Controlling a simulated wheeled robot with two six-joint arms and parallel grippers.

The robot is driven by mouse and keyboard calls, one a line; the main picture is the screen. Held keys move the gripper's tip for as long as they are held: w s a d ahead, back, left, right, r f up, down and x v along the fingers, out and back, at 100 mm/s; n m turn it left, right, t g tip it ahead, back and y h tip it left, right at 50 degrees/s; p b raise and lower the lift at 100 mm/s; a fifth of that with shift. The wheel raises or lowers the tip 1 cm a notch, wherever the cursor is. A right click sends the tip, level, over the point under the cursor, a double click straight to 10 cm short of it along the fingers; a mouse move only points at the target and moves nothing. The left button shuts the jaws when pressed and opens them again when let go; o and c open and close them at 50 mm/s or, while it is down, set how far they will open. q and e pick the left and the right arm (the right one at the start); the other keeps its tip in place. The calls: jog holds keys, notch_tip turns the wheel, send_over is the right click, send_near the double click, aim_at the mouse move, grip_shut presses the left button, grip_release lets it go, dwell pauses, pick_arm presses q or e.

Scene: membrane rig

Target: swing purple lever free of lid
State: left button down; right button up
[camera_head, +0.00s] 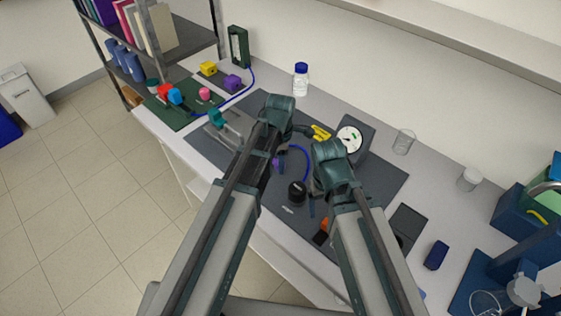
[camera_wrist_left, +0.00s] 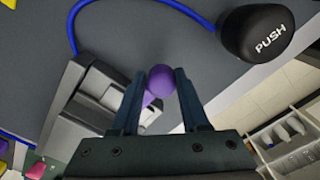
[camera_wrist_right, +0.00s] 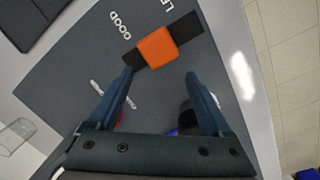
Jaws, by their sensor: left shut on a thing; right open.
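The purple lever (camera_wrist_left: 158,80) ends in a round purple knob, which sits between the fingertips of my left gripper (camera_wrist_left: 170,80) in the left wrist view. The gripper is shut on it. Its shaft runs down beside a grey metal-and-black fixture (camera_wrist_left: 100,92); whether it still overlaps the lid is not clear. A purple spot of the lever (camera_head: 276,162) shows in the head view beside my left arm. My right gripper (camera_wrist_right: 160,80) is open and empty above the dark mat, close to an orange block on a black strip (camera_wrist_right: 158,46).
A black PUSH knob (camera_wrist_left: 258,32) with a blue tube stands near the fixture. A round gauge (camera_head: 350,138) and yellow object (camera_head: 321,132) stand behind. A green mat (camera_head: 196,122) with coloured blocks is left, glass jars (camera_head: 404,142) right. Bare mat (camera_head: 375,178) is right of the grippers.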

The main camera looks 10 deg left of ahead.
pick_arm(q)
jog(key=shift+s+a, duration=0.25)
jog(key=shift+s, duration=0.05)
jog(key=s+a+m, duration=0.1)
jog(key=m, duration=0.1)
jog(key=shift+s+m, duration=0.2)
jog(key=shift+m, duration=0.1)
jog(key=m, duration=0.1)
jog(key=s+a+m, duration=0.1)
jog(key=shift+a+m, duration=0.3)
jog(key=a+m, duration=0.1)
jog(key=m, duration=0.1)
jog(key=a+m, duration=0.1)
jog(key=shift+s+a+m, duration=0.15)
jog(key=shift+s+m, duration=0.2)
jog(key=shift+m, duration=0.05)
jog(key=a+m, duration=0.2)
jog(key=shift+m, duration=0.3)
jog(key=a+m, duration=0.2)
jog(key=m, duration=0.1)
jog(key=shift+w, duration=0.3)
jog(key=shift+w+a+m, duration=0.25)
jog(key=shift+a+m, duration=0.2)
jog(key=shift+m, duration=0.4)
jog(key=shift+w+a+m, duration=0.25)
jog(key=shift+a+m, duration=0.2)
jog(key=shift+m, duration=0.4)
jog(key=shift+w, duration=0.1)
